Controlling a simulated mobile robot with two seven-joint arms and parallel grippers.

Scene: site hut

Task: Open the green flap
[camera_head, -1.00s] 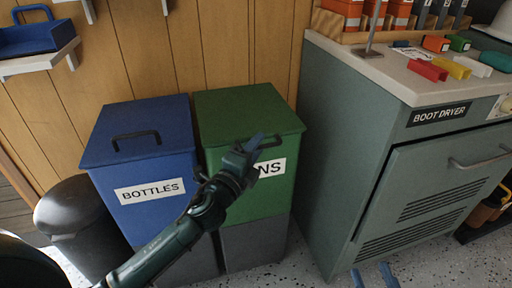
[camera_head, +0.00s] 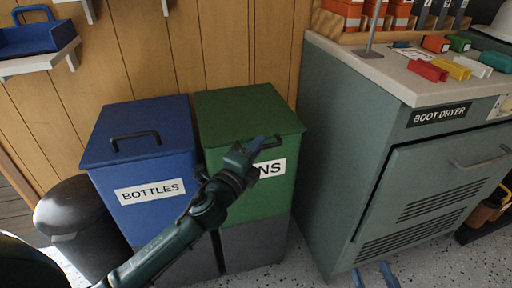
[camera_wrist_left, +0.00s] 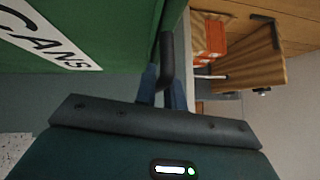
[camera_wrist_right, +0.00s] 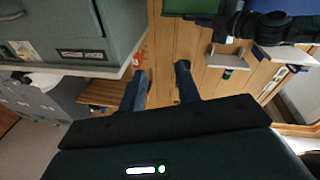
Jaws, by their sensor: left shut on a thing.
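The green flap (camera_head: 245,108) is the lid on top of the green CANS bin (camera_head: 258,192), and it lies closed and level. Its dark bar handle (camera_head: 277,142) is at the front edge. My left gripper (camera_head: 260,143) is shut on this handle. In the left wrist view the handle (camera_wrist_left: 167,58) runs between the two blue fingers (camera_wrist_left: 163,88), beside the white CANS label. My left gripper hides part of the label in the head view. My right gripper (camera_head: 375,276) is open and empty, low in front of the boot dryer; its parted fingers also show in the right wrist view (camera_wrist_right: 161,78).
A blue BOTTLES bin (camera_head: 150,190) with a closed lid stands close on the left, with a black round bin (camera_head: 72,215) beyond it. The boot dryer cabinet (camera_head: 400,150) stands on the right. A wood-panelled wall (camera_head: 220,45) is behind the bins.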

